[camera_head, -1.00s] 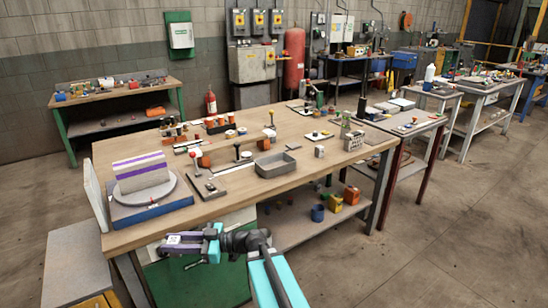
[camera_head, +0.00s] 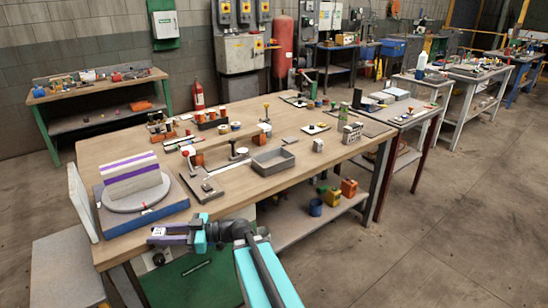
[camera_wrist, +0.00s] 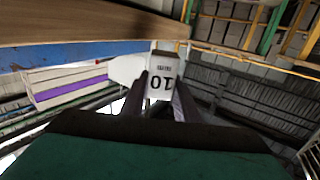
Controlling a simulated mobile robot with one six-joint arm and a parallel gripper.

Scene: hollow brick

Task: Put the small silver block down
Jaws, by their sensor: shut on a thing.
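The small silver block (camera_wrist: 161,76), with the number 10 on its face, is between the two dark fingers of my gripper (camera_wrist: 160,88) in the wrist view. My gripper is shut on it. In the head view my gripper (camera_head: 166,235) is at the near front edge of the wooden workbench (camera_head: 232,203), and the pale block (camera_head: 158,231) shows at its tip. The block appears held clear of the bench. Its lower part and the contact faces are hidden by the fingers.
A turntable (camera_head: 134,200) bearing a striped white block (camera_head: 132,178) stands at the bench's left end. A grey tray (camera_head: 273,162), a small silver piece (camera_head: 318,145) and a holed silver brick (camera_head: 352,133) stand farther right. Bare wood lies along the front edge.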

